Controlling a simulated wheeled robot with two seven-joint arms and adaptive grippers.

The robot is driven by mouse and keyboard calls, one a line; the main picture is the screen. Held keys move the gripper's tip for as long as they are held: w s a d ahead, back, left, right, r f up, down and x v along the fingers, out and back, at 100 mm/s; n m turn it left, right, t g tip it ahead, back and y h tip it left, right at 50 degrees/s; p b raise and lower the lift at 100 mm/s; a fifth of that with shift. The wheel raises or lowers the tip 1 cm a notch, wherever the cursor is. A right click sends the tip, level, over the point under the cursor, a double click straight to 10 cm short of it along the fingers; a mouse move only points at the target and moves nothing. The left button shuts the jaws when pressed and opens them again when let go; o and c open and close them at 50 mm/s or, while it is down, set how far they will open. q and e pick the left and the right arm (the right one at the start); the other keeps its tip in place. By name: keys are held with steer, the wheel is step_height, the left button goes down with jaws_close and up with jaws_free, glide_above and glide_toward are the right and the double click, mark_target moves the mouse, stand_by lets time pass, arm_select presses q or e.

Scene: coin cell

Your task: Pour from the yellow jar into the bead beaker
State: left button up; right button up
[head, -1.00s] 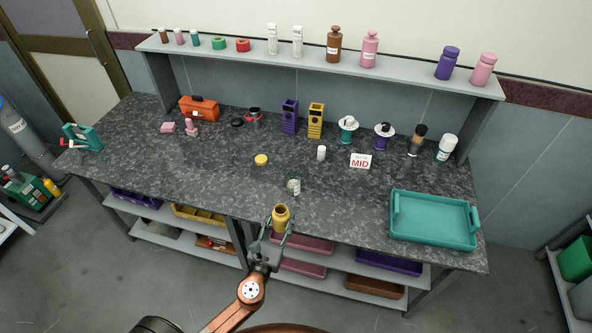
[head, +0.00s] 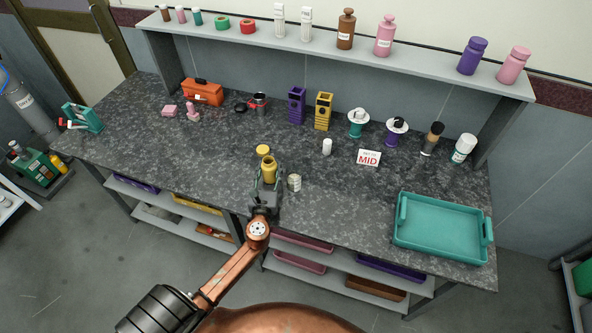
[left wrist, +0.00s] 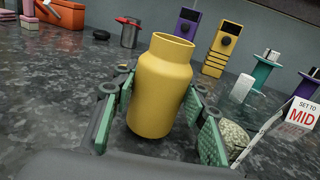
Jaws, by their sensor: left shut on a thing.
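The yellow jar (head: 269,172) is open at the top and about upright. My left gripper (head: 267,180) is shut around its sides; in the left wrist view the jar (left wrist: 162,92) stands between the green-padded fingers (left wrist: 160,125). The bead beaker (head: 294,182), a small clear vessel with pale beads, stands on the bench just right of the jar. It also shows in the left wrist view (left wrist: 234,137), partly hidden behind the right finger. I cannot tell whether the jar's base touches the bench. My right gripper is not in view.
A yellow lid (head: 263,150) lies just behind the jar. A teal tray (head: 443,255) fills the bench's right front.

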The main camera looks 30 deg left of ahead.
mark_target(272, 161)
arm_select(q)
steer(key=shift+r, duration=0.15)
steer(key=shift+d+r+p, duration=0.1)
steer(key=shift+r+p, duration=0.15)
steer(key=shift+p, duration=0.05)
steer(key=r+p, duration=0.1)
steer(key=r+m+p, duration=0.1)
steer(key=r, duration=0.1)
steer(key=d+r+m+p, duration=0.1)
steer(key=r+p, duration=0.1)
steer(key=shift+w+r, duration=0.15)
steer(key=shift+f+m+t, duration=0.2)
steer(key=shift+m+t, duration=0.1)
steer(key=shift+w+d+r+m, duration=0.15)
steer(key=shift+d+r+m, duration=0.2)
steer(key=shift+r+m, duration=0.4)
steer(key=shift+d+f+m+t, duration=0.25)
steer(key=shift+d+m+t, duration=0.05)
steer(key=shift+m, duration=0.25)
steer(key=shift+w+d+r+m+t, duration=0.15)
steer(key=shift+d+r+m, duration=0.1)
steer(key=shift+m, duration=0.5)
steer(key=shift+w+d+r+m+t, duration=0.1)
steer(key=shift+d+r+m, duration=0.15)
steer(key=shift+m, duration=0.55)
steer(key=shift+w+d+r+m+t, duration=0.15)
steer(key=shift+d+r+m, duration=0.1)
steer(key=shift+m, duration=0.5)
